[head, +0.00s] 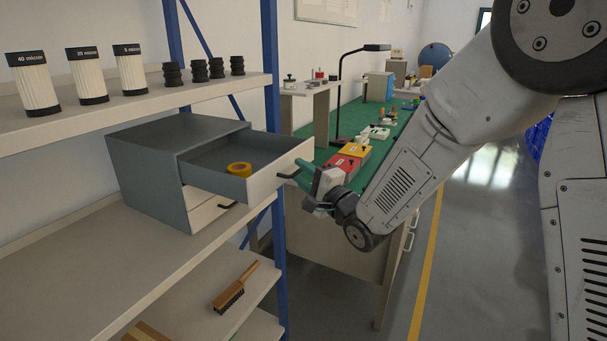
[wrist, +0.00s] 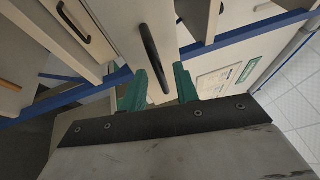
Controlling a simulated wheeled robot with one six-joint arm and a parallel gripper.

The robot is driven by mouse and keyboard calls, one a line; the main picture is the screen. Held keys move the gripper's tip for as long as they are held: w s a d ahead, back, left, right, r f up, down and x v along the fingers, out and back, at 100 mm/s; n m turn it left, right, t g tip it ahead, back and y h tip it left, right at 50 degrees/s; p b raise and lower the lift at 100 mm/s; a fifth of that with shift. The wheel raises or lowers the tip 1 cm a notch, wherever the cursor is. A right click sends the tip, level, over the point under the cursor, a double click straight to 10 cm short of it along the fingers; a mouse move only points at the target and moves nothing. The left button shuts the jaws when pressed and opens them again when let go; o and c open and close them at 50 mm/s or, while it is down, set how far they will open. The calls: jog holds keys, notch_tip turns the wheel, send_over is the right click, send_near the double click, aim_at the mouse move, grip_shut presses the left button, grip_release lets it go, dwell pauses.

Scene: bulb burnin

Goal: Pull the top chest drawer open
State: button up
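The grey chest (head: 150,175) stands on the shelf, and its top drawer (head: 271,178) is pulled well out, with a yellow tape roll (head: 239,169) inside. The drawer's dark bar handle (head: 289,174) is on the pale front and also shows in the wrist view (wrist: 150,52). My gripper (head: 303,172) is at this handle. In the wrist view its green fingers (wrist: 160,78) stand apart, one on each side of the handle's near end, with visible gaps. Whether either finger touches the handle is hard to tell. The lower drawer (head: 208,212) looks shut.
White filters (head: 85,75) and dark rubber parts (head: 216,68) stand on the shelf above. A brush (head: 235,287) lies below. A blue rack post (head: 271,60) stands behind the drawer. A green-topped bench (head: 310,135) is beyond; clear floor (head: 470,230) lies right.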

jog(key=shift+d, duration=0.1)
jog(key=v, duration=0.7)
jog(key=shift+s+d, duration=0.2)
jog(key=shift+s, duration=0.1)
jog(key=d+f+n+g+h, duration=0.4)
jog(key=f+h, duration=0.2)
jog(key=f, duration=0.5)
jog(key=s+d+f+n+g+h, duration=0.1)
jog(key=s+d+n+g+h, duration=0.3)
jog(key=d, duration=0.3)
jog(key=s+d+r+n+g, duration=0.1)
jog(key=s+d+r+g, duration=0.1)
jog(key=s, duration=0.7)
jog(key=s+d+r+n+g+h, duration=0.1)
jog(key=s+d+r+g, duration=0.1)
jog(key=s+d+r, duration=0.2)
jog(key=s+d+r+n+g+h, duration=0.1)
jog(key=s+d+r, duration=0.3)
jog(key=s, duration=1.2)
jog(key=shift+r+g, duration=0.6)
jog(key=shift+r, duration=1.35)
